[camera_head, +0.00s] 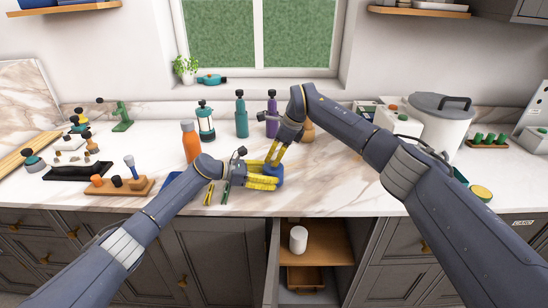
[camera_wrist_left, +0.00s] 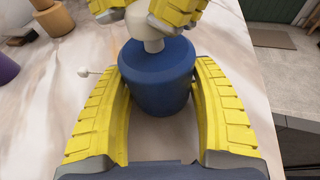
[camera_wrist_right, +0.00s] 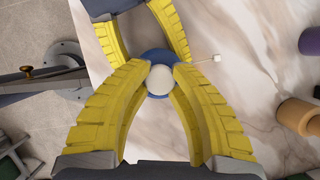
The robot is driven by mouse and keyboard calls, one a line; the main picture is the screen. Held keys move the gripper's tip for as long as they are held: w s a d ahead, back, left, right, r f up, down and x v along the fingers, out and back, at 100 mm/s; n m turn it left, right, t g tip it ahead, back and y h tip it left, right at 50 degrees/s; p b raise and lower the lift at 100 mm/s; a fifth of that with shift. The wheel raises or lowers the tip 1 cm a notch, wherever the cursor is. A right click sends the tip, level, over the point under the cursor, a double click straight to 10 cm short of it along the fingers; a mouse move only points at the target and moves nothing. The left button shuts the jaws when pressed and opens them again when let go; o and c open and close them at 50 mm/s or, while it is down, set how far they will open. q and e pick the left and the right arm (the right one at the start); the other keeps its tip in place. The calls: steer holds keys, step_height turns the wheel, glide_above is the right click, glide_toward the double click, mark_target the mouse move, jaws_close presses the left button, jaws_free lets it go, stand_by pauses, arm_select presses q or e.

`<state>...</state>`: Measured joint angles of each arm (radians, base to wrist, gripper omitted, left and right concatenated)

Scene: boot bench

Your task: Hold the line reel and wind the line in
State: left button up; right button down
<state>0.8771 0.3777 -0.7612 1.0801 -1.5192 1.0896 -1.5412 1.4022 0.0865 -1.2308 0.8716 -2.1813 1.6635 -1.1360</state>
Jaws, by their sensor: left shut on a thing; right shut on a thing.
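The line reel is a blue drum (camera_head: 277,171) standing upright near the front edge of the counter; its blue body shows best in the left wrist view (camera_wrist_left: 157,85). A pale round knob (camera_wrist_right: 160,80) sits on a short stem on its top. A thin line with a small white bead (camera_wrist_left: 84,72) sticks out from its side. My left gripper (camera_head: 276,182) is shut around the blue drum from the side, low over the counter. My right gripper (camera_head: 271,162) comes from above, shut on the knob. Its fingers hide part of the knob in the left wrist view.
An orange bottle (camera_head: 191,142), a lantern (camera_head: 206,120), a teal bottle (camera_head: 241,118) and a purple bottle (camera_head: 271,122) stand behind. A wooden rack (camera_head: 128,190) is at left, a large pot (camera_head: 440,113) at right. An open cupboard below holds a white cylinder (camera_head: 298,239).

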steer(key=m+t, duration=0.1)
steer(key=m, duration=0.2)
steer(key=m+t+h, duration=0.1)
steer(key=m, duration=0.2)
steer(key=shift+m, duration=0.4)
steer(key=m+t+h, duration=0.1)
steer(key=m, duration=0.2)
steer(key=shift+s+a+m, duration=0.1)
steer(key=shift+m, duration=0.2)
steer(key=m+h, duration=0.1)
steer(key=m, duration=0.2)
steer(key=shift+m+t+h, duration=0.3)
steer(key=shift+t+h, duration=0.1)
steer(key=m+h, duration=0.1)
steer(key=m, duration=0.2)
steer(key=shift+a+m, duration=0.1)
steer(key=shift+m, duration=0.2)
steer(key=m+h, duration=0.1)
steer(key=m, duration=0.2)
steer(key=shift+m+g+h, duration=0.3)
steer(key=shift+m+h, duration=0.1)
steer(key=m+h, duration=0.1)
steer(key=m, duration=0.2)
steer(key=m+g, duration=0.1)
steer(key=m, duration=0.1)
steer(key=shift+m+g+h, duration=0.3)
steer(key=shift+m+h, duration=0.1)
steer(key=shift+m, duration=0.3)
